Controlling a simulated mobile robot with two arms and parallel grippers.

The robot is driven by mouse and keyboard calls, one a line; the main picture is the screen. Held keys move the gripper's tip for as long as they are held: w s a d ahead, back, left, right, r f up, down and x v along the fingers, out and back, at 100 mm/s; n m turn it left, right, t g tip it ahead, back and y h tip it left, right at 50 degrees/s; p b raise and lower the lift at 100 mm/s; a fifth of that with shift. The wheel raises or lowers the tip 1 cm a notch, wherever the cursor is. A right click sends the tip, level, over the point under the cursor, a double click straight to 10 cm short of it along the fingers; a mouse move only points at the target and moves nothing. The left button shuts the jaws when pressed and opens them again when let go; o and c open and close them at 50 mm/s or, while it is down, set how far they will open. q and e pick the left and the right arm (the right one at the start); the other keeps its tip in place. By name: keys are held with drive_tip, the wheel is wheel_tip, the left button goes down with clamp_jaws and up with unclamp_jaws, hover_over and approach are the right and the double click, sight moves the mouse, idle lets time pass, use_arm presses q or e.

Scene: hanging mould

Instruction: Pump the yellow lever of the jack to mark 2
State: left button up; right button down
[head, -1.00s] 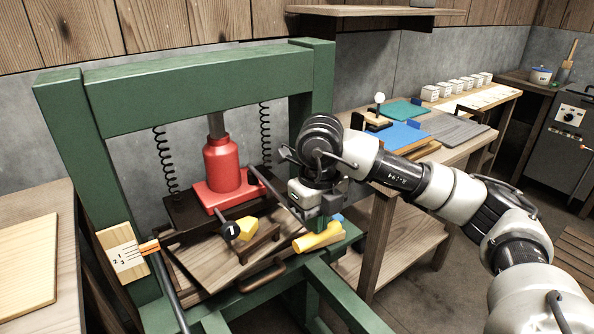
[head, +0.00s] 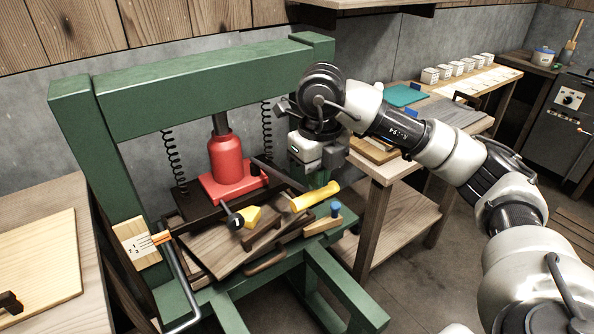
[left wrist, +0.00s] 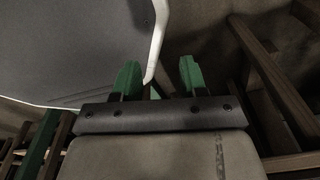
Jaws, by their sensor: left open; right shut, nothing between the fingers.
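The red jack (head: 226,158) stands upright in the green press frame (head: 190,82). Its dark lever rod slopes down right to the yellow lever grip (head: 316,196). My right gripper (head: 318,178) is shut and empty, just above the grip; whether it touches is unclear. A pale mark board (head: 134,246) with small numerals is on the frame's left post, with an orange pointer (head: 161,238) at its right edge; the exact reading is too small to tell. My left gripper (left wrist: 159,80) is open and empty in the left wrist view, away from the jack.
A black knob (head: 236,220) and a yellow knob (head: 249,215) sit before the jack. A blue-topped peg (head: 336,208) stands right of them. A bent grey bar (head: 181,285) is at front left. Wooden benches flank the frame.

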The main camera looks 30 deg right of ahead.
sight(316, 195)
use_arm(q)
wheel_tip(316, 195, down, 7)
drive_tip(key=b, duration=0.7)
drive_tip(key=w+d+r+t+b, duration=0.1)
drive_tip(key=w+r+b, duration=0.1)
drive_tip(key=w+r, duration=0.45)
drive_tip(key=w+d+r+b, duration=0.2)
drive_tip(key=w+r+b, duration=0.1)
drive_tip(key=w, duration=0.6)
use_arm(e)
wheel_tip(316, 195, down, 15)
use_arm(q)
drive_tip(key=s+a+f+g+p, duration=0.1)
drive_tip(key=s+a+f+p, duration=0.2)
drive_tip(key=s, duration=0.5)
drive_tip(key=s+f+p, duration=0.3)
drive_tip(key=s+f, duration=0.2)
drive_tip(key=s, duration=0.3)
use_arm(e)
wheel_tip(316, 195, up, 8)
drive_tip(key=shift+f, duration=0.1)
wheel_tip(316, 195, up, 7)
drive_tip(key=p, duration=0.5)
drive_tip(key=shift+p, duration=0.4)
use_arm(q)
drive_tip(key=r, duration=0.5)
drive_tip(key=shift+w+r, duration=0.1)
drive_tip(key=shift+w, duration=0.2)
